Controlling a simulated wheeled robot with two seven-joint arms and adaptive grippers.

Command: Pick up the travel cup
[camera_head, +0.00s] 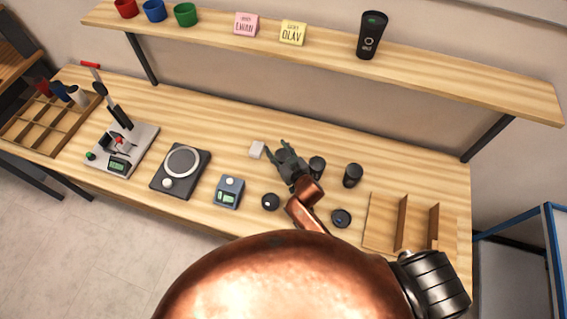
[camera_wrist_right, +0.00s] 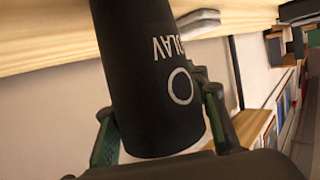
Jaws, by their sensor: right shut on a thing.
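My right gripper (camera_head: 279,149) is over the middle of the workbench, shut on a black travel cup (camera_head: 285,156). In the right wrist view the cup (camera_wrist_right: 150,70) fills the middle. It bears a pale ring and upside-down lettering, partly cut off, that seems to read OLAV. The gripper's green-grey fingers (camera_wrist_right: 160,118) lie on both sides of it. I cannot tell whether the cup touches the bench. My left gripper is not in view.
Two dark cups (camera_head: 352,175) (camera_head: 317,166) and two dark round pieces (camera_head: 270,201) (camera_head: 341,218) are near the gripper. A wooden divider rack (camera_head: 383,222) stands right. A shelf (camera_head: 330,40) runs above, holding a black tumbler (camera_head: 371,36).

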